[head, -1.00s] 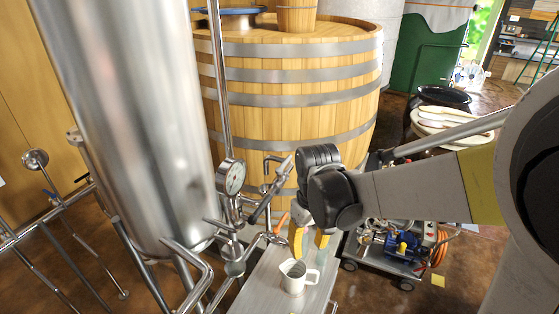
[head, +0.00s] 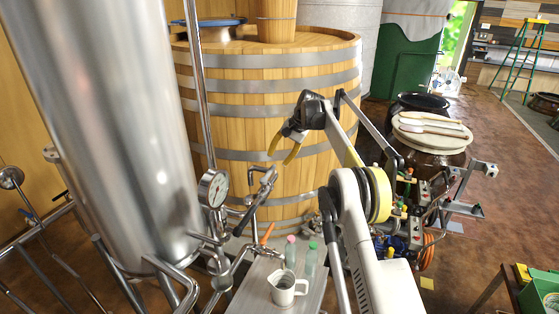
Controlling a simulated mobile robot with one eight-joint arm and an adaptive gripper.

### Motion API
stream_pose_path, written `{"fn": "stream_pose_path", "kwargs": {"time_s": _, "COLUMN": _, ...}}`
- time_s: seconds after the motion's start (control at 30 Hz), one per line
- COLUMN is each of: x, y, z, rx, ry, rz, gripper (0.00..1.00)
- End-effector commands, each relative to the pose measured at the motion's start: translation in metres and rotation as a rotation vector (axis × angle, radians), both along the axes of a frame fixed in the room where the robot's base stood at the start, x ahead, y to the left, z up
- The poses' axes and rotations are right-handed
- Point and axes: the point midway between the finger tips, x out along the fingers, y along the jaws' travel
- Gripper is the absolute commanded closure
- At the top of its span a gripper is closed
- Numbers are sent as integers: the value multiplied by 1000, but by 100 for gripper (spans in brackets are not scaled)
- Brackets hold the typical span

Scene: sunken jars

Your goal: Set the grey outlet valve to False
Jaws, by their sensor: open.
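My gripper (head: 282,152) has two yellow fingers. They are apart with nothing between them, in front of the big wooden barrel. Below and left of the gripper, pipework beside the steel tank carries a grey valve lever (head: 264,183), slanting up to the right. This may be the grey outlet valve; its setting cannot be told. The gripper looks apart from it. An orange handle (head: 267,233) sits lower on the same pipework, above the metal bench.
The steel tank (head: 100,110) and a round gauge (head: 213,188) stand left of the lever. The wooden barrel (head: 270,95) stands behind. A metal bench (head: 250,290) carries a white jug (head: 286,289) and two bottles (head: 309,262).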

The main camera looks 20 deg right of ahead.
Motion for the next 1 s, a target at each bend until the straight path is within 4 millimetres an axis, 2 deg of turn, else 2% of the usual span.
{"fn": "stream_pose_path", "kwargs": {"time_s": 0.17, "x": 4, "y": 2, "z": -10, "rx": 6, "ry": -1, "rz": -8, "gripper": 59}}
{"fn": "stream_pose_path", "kwargs": {"time_s": 0.47, "x": 14, "y": 17, "z": -47, "rx": 5, "ry": 0, "rz": -5, "gripper": 59}}
{"fn": "stream_pose_path", "kwargs": {"time_s": 0.67, "x": 15, "y": 18, "z": -48, "rx": 4, "ry": 1, "rz": -6, "gripper": 59}}
{"fn": "stream_pose_path", "kwargs": {"time_s": 1.0, "x": 19, "y": 24, "z": -62, "rx": 4, "ry": 0, "rz": -5, "gripper": 59}}
